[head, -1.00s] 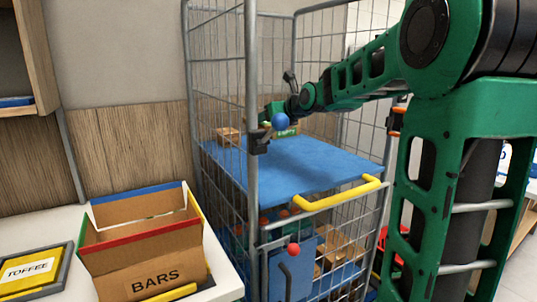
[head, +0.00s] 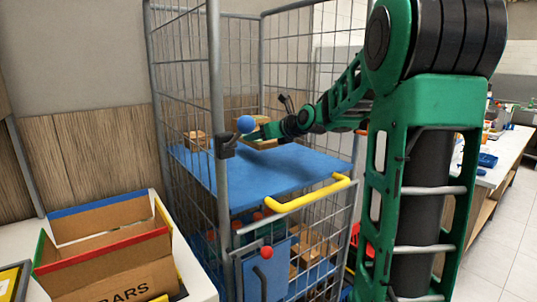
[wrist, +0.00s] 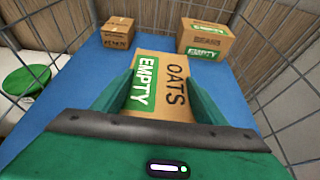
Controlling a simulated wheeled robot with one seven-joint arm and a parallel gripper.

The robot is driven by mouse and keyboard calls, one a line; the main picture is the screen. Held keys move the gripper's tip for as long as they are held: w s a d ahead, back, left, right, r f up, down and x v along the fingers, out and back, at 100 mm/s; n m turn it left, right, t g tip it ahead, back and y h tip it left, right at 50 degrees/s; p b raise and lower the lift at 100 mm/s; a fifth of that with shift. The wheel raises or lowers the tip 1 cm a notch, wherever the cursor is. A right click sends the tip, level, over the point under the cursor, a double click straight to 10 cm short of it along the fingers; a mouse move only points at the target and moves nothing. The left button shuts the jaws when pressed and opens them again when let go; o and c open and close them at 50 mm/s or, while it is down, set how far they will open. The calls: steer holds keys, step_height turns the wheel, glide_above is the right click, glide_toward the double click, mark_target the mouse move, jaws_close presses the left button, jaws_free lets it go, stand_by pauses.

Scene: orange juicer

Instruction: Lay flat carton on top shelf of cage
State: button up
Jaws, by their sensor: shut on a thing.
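My gripper (wrist: 163,92) is shut on a flat brown carton (wrist: 163,78) marked OATS, with a green EMPTY band, between its two green fingers in the wrist view. The carton is over the blue top shelf (wrist: 78,85) of the wire cage; I cannot tell whether it touches the shelf. In the head view my gripper (head: 268,130) reaches into the cage (head: 215,70) above the rear of the shelf (head: 275,180). The carton's lower edge (head: 262,144) shows partly behind the gripper.
A small brown box (wrist: 117,32) and a BEANS carton (wrist: 206,39) with a green EMPTY band stand at the shelf's far side. Wire mesh walls flank the shelf. A yellow bar (head: 305,194) crosses the front. The shelf's front half is bare. A BARS box (head: 105,245) stands left.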

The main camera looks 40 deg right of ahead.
mark_target(269, 159)
steer(key=shift+s+d+f, duration=0.3)
steer(key=shift+d+f, duration=0.15)
steer(key=shift+d, duration=0.2)
steer(key=shift+s+d+f, duration=0.25)
steer(key=shift+d+f, duration=0.15)
steer(key=shift+d, duration=0.2)
step_height(269, 159, down, 4)
steer(key=shift+f, duration=0.1)
steer(key=o, duration=1.1)
steer(key=v, duration=1.2)
